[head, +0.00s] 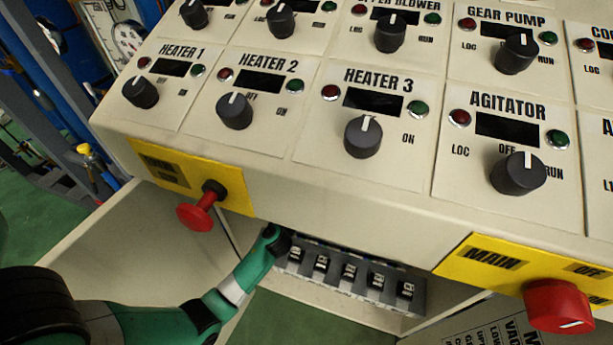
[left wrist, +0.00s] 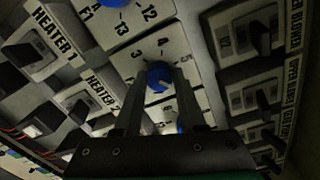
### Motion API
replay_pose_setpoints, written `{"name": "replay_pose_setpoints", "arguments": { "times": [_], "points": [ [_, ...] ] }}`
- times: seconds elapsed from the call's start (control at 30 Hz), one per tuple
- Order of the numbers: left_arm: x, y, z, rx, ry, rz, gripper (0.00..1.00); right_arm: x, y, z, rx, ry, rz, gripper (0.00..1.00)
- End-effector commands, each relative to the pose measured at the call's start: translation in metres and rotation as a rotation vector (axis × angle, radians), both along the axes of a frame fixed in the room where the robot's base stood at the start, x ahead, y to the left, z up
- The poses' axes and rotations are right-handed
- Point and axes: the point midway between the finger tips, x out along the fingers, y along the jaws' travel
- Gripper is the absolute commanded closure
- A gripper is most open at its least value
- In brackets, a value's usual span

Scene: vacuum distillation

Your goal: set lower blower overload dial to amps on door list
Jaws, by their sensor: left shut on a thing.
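My left gripper (left wrist: 160,82) is shut on a blue overload dial (left wrist: 158,73), one finger on each side of it. The dial sits on a pale plate with a number scale; 3, 4 and 5 can be read. Its own name label cannot be seen. Another blue dial (left wrist: 117,2) is at the top edge, and part of a third (left wrist: 180,127) shows between the fingers. In the head view my left arm reaches into the cabinet under the console, with its gripper hidden. The door list (head: 493,333) is cut off and mostly unreadable. My right gripper is not in view.
A row of black breaker switches (head: 349,272) stands in the cabinet. The console front (head: 330,205) overhangs it, with a red emergency button (head: 195,214) and a red main switch (head: 558,305). Labelled breakers (left wrist: 75,103) flank the dials closely.

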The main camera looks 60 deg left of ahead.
Motion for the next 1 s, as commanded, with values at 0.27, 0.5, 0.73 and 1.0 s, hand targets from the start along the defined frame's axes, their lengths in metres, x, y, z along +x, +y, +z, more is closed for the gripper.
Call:
{"name": "replay_pose_setpoints", "arguments": {
  "times": [0.27, 0.5, 0.73, 1.0],
  "points": [
    [0.000, 0.000, -0.001, -0.184, -0.186, 0.000, 1.00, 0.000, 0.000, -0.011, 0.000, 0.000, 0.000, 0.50],
    [0.000, 0.000, -0.001, -0.344, -0.346, 0.000, 1.00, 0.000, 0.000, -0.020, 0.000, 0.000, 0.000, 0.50],
    [0.000, 0.001, 0.000, -0.487, -0.489, -0.001, 1.00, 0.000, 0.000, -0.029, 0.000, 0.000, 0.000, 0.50],
    [-0.001, 0.001, 0.000, -0.606, -0.608, -0.001, 1.00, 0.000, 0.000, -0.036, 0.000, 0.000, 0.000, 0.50]
  ]
}}
